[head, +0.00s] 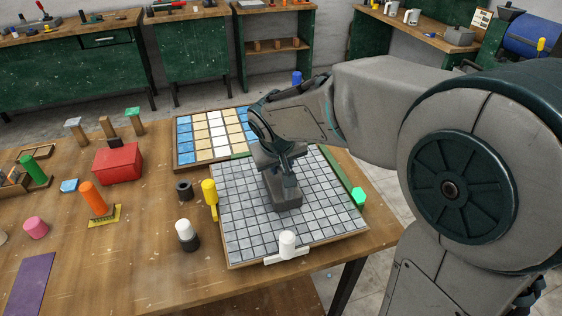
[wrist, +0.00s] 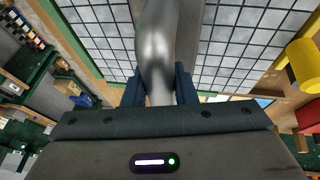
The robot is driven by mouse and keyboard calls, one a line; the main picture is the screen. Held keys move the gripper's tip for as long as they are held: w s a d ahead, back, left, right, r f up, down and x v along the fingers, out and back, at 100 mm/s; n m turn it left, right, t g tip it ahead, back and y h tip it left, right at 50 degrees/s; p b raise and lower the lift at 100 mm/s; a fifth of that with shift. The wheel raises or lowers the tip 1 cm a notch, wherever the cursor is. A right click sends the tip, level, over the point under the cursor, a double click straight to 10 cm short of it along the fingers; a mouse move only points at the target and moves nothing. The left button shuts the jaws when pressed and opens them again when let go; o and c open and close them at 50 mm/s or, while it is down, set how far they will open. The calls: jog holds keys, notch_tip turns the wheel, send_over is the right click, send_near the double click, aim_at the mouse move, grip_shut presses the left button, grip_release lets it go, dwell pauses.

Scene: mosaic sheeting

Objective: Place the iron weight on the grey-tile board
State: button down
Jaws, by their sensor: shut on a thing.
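The grey-tile board (head: 238,222) lies on the wooden table in the head view, with its tiles also in the wrist view (wrist: 105,32). The iron weight (head: 286,201) is a dark grey block over the middle of this board. My gripper (head: 286,178) comes down onto it from above. In the wrist view both fingers of my gripper (wrist: 158,84) are shut on the smooth grey metal of the weight (wrist: 157,45). The underside of the weight is hidden, so I cannot tell whether it touches the tiles.
A board of blue, cream and white tiles (head: 184,156) lies behind. A white-handled tool (head: 287,245) sits at the grey board's front edge, a yellow-handled one (head: 210,195) at its left and a green piece (head: 358,196) at its right. A red box (head: 118,162) stands left.

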jog(key=c, duration=1.2)
grip_release()
jog(key=shift+o, duration=0.2)
jog(key=shift+r, duration=0.2)
jog(key=d+v, duration=0.1)
jog(key=v, duration=1.1)
jog(key=s+d+f+m+g, duration=0.2)
jog(key=s+d+f+m, duration=0.1)
jog(key=s+d+f, duration=0.7)
jog(key=s+d, duration=0.3)
jog(key=shift+s+d+f+m+y, duration=0.3)
jog(key=shift+s+d+m+y, duration=0.05)
jog(key=shift+s+m+y, duration=0.05)
